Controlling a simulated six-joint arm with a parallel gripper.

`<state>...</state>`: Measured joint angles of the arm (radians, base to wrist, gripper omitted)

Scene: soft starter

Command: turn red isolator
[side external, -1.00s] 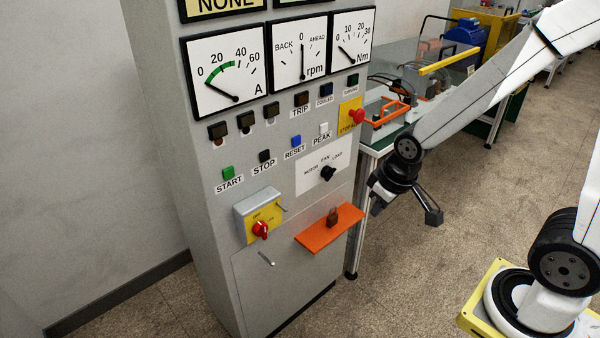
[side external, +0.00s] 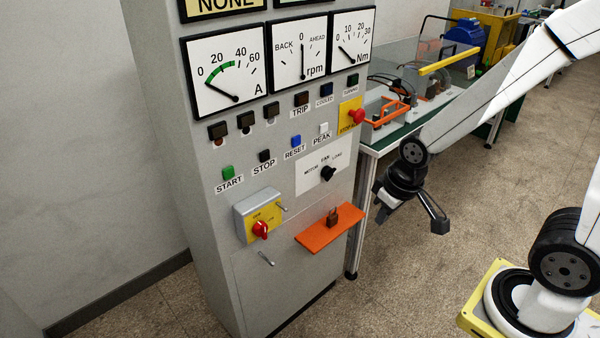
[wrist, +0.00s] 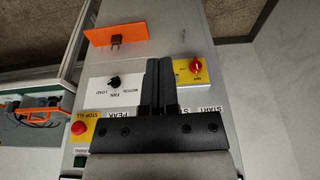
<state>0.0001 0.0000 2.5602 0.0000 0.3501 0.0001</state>
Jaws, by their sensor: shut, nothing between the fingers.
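The red isolator (side external: 260,230) is a red rotary knob on a yellow plate, on a grey box low on the cabinet front. It also shows in the upside-down wrist view (wrist: 196,65), right of the fingertips. My gripper (side external: 382,214) hangs in the air in front of the cabinet, to the right of the isolator and apart from it. In the wrist view its two dark fingers (wrist: 159,62) lie together with nothing between them. Nothing hides the red knob in either view.
An orange shelf (side external: 318,240) with a padlock (side external: 332,217) sticks out right of the isolator. Above are a black selector knob (side external: 328,174), several push buttons, and a red stop button (side external: 356,116). A bench (side external: 378,143) stands behind the arm. Open floor lies in front of the cabinet.

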